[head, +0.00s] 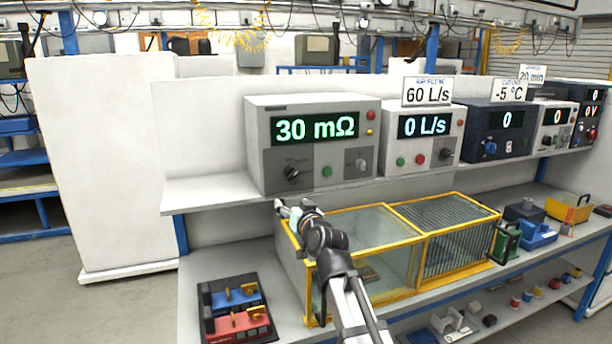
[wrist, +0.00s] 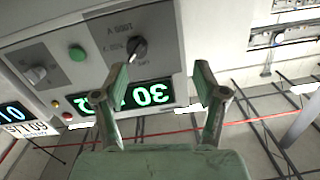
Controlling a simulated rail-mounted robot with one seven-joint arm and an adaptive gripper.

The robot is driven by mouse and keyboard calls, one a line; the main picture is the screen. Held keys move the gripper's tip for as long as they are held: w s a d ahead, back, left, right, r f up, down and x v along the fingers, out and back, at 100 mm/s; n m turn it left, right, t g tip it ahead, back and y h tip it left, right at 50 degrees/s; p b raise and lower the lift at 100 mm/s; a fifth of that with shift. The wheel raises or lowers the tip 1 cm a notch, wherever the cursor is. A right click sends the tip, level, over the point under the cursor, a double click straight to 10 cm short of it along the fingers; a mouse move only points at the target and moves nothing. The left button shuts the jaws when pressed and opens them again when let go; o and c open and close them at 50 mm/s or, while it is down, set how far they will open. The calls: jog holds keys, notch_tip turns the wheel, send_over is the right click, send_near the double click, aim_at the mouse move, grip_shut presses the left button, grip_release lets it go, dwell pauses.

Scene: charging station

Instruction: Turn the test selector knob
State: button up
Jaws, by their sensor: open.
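The tester (head: 312,148) is a light box on the shelf with a green display reading 30 mΩ. Its black selector knob (head: 291,172) is at the lower left of the front; in the wrist view the selector knob (wrist: 137,48), with small printing around it, appears upside down. A second, grey knob (head: 361,163) is at the lower right and also shows in the wrist view (wrist: 37,74). My gripper (head: 292,206) is below the selector knob, near the shelf edge. In the wrist view my gripper (wrist: 161,78) is open and empty, with the selector knob beyond the left fingertip; contact is not clear.
A green button (head: 327,172) sits between the knobs. More instruments, including an air flow unit (head: 421,140), line the shelf (head: 215,190) to the right. A yellow-framed cage (head: 395,290) stands below my gripper. Left of the tester the shelf is bare.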

aim_at(293, 176)
jog(key=d+r+m, duration=0.1)
jog(key=d+r, duration=0.2)
jog(key=d, duration=0.2)
jog(key=shift+t, duration=0.4)
jog(key=p+x, duration=0.1)
jog(key=x, duration=0.4)
jog(key=p+x, duration=0.1)
jog(key=x, duration=0.5)
jog(key=p+x, duration=0.2)
jog(key=x, duration=0.4)
jog(key=shift+w+d+f, duration=0.15)
jog(key=shift+w+f, duration=0.05)
jog(key=shift+f, duration=0.15)
jog(key=c, duration=1.1)
